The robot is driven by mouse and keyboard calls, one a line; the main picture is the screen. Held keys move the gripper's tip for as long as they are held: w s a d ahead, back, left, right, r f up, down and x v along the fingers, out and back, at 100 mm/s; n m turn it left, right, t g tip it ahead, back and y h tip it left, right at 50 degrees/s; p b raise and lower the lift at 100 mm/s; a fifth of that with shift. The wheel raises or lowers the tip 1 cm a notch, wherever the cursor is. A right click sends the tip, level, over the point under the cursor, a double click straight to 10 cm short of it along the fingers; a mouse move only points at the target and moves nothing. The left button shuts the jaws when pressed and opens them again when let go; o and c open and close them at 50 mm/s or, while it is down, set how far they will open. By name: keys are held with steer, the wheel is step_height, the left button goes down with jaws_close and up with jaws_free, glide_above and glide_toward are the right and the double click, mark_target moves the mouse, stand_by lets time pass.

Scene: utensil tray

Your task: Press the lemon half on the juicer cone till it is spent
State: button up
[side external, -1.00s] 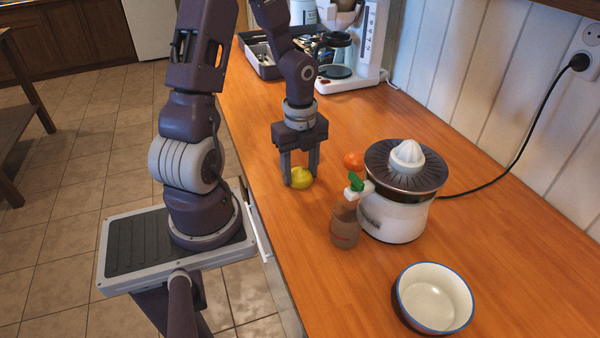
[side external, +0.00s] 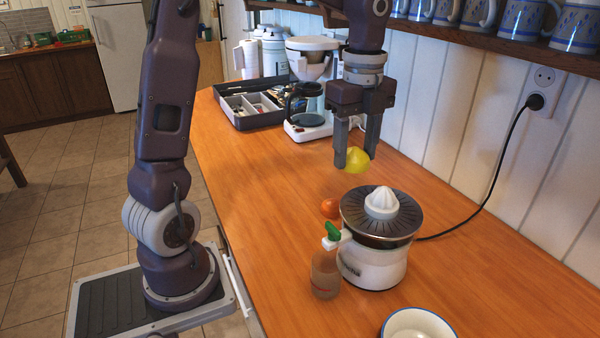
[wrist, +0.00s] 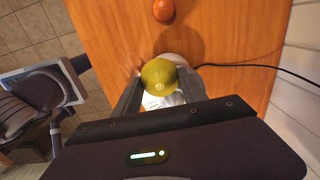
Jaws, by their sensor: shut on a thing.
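My gripper (side external: 356,156) is shut on the yellow lemon half (side external: 358,161) and holds it in the air, above and behind the juicer. The lemon also shows between the fingers in the wrist view (wrist: 159,76); its cut face is not clearly visible. The white juicer (side external: 375,266) stands on the counter with its ribbed cone (side external: 382,203) bare at the centre of a dark slotted disc. The lemon is clear of the cone. In the wrist view, the lemon and gripper hide most of a pale shape beneath. A glass (side external: 325,275) stands under the green-topped spout (side external: 333,231).
An orange fruit (side external: 330,208) lies beside the juicer. A blue-rimmed bowl (side external: 418,323) is at the front. A black cord (side external: 490,185) runs to the wall socket. A coffee maker (side external: 308,90) and utensil tray (side external: 250,108) stand at the back. The counter's left middle is clear.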

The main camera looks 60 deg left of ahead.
mark_target(385, 187)
steer(key=d+r, duration=0.1)
steer(key=d, duration=0.1)
steer(key=w+d+r, duration=0.1)
steer(key=d+r, duration=0.1)
steer(key=d, duration=0.1)
steer(key=d+r, duration=0.2)
steer(key=shift+w+d+r, duration=0.15)
steer(key=shift+w+d, duration=0.05)
steer(key=shift+d, duration=0.1)
steer(key=shift+f, duration=3.6)
steer(key=shift+f, duration=0.45)
stand_by(3.0)
